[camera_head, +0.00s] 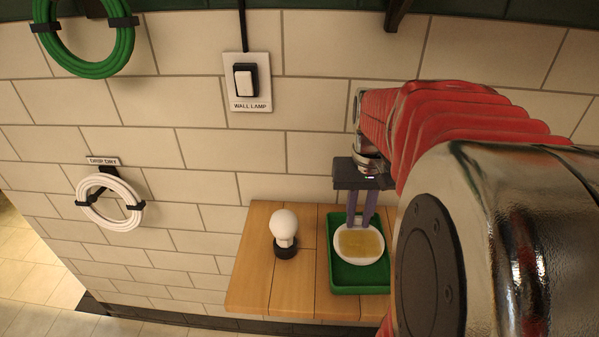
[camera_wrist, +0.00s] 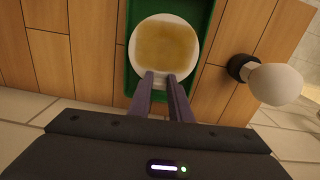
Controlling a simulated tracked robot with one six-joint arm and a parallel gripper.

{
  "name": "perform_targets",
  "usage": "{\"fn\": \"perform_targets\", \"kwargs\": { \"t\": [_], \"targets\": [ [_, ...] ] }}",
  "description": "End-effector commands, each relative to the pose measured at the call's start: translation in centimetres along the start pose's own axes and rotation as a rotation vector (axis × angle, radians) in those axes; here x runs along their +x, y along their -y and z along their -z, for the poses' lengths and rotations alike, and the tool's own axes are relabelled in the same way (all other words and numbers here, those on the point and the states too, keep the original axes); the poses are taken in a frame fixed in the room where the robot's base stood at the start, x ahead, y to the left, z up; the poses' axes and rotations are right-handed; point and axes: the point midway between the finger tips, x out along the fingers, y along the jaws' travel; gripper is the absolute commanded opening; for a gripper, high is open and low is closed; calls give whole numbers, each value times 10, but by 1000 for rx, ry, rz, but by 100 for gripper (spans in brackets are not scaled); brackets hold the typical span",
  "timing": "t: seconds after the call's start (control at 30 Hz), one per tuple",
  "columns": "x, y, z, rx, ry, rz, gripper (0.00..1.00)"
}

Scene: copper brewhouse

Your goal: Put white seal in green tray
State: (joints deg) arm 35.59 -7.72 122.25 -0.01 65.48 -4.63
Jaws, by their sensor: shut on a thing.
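The white seal (camera_head: 372,230), a round white disc with a tan-brown face, is at the green tray (camera_head: 336,280) on the wooden shelf. In the wrist view the white seal (camera_wrist: 190,28) lies over the green tray (camera_wrist: 134,84), inside its side walls. My gripper (camera_head: 361,222) points down, its two purple fingers shut on the near rim of the seal. The fingertips (camera_wrist: 162,78) also show in the wrist view. I cannot tell whether the seal touches the tray floor or is held just above it.
A white bulb on a dark base (camera_head: 285,232) stands on the wooden shelf (camera_head: 250,275), left of the tray. A wall lamp switch (camera_head: 246,80), a green hose coil (camera_head: 88,68) and a white hose coil (camera_head: 110,222) are on the tiled wall. Bare shelf lies between bulb and tray.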

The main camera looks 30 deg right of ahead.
Motion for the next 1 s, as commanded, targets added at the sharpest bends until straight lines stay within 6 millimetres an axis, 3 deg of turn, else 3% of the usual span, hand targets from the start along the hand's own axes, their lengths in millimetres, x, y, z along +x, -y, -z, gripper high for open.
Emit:
{"fn": "perform_targets", "kwargs": {
  "t": [0.23, 0.6, 0.63, 0.9, 1.0],
  "targets": [
    [28, 0, 0, 1, 2, 0, 0],
    [32, -1, 0, 2, 1, 0, 0],
    [32, -1, 0, 2, 1, 0, 19],
    [32, -1, 0, 2, 0, 0, 37],
    [32, -1, 0, 2, 0, 0, 37]
  ]
}}
